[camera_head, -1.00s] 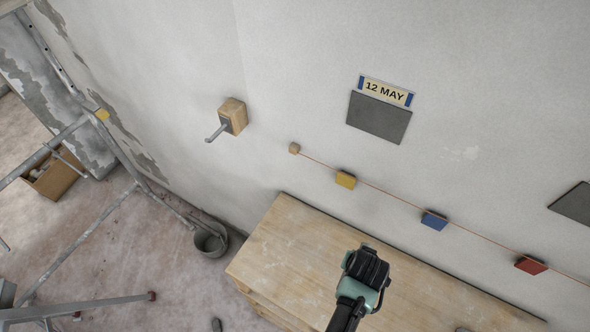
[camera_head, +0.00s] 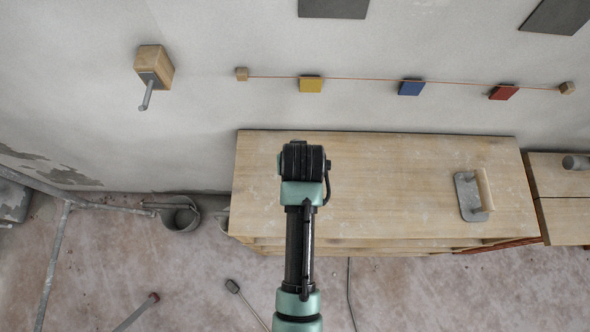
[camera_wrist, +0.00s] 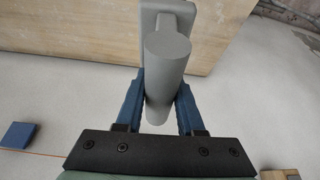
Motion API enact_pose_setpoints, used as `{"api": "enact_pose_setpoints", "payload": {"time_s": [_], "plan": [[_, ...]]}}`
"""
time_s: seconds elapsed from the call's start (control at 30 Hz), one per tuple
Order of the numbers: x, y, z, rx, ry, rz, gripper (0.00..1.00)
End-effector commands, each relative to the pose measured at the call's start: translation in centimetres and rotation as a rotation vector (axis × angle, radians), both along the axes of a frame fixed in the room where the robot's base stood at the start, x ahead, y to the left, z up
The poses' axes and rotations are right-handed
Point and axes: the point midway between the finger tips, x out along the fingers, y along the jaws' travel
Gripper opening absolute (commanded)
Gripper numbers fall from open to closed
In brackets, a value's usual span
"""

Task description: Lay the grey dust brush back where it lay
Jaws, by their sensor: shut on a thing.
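The grey dust brush (camera_wrist: 168,62) is between the blue fingers of my gripper (camera_wrist: 158,92) in the wrist view. My gripper is shut on its thick round handle; a flat grey block shows beyond it. Behind the brush in that view is the pale wooden bench top. I cannot tell whether the brush touches the bench. In the head view my arm's dark wrist is over the left part of the wooden bench (camera_head: 400,180), and it hides the fingers and the brush.
A grey float with a wooden handle (camera_head: 469,196) lies on the bench's right part; the middle is clear. A second wooden surface (camera_head: 560,215) adjoins at right. A wall peg block (camera_head: 153,66) and a string with coloured blocks (camera_head: 411,87) are above. A bucket (camera_head: 181,216) stands left.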

Motion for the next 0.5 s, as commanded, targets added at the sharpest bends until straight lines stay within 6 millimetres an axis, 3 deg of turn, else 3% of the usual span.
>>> {"api": "enact_pose_setpoints", "payload": {"time_s": [0.3,0.5], "plan": [[0.0,0.0,-4.7,0.0,0.003,0.001,0.0],[0.0,0.0,-6.4,0.001,0.001,0.0,0.0]]}}
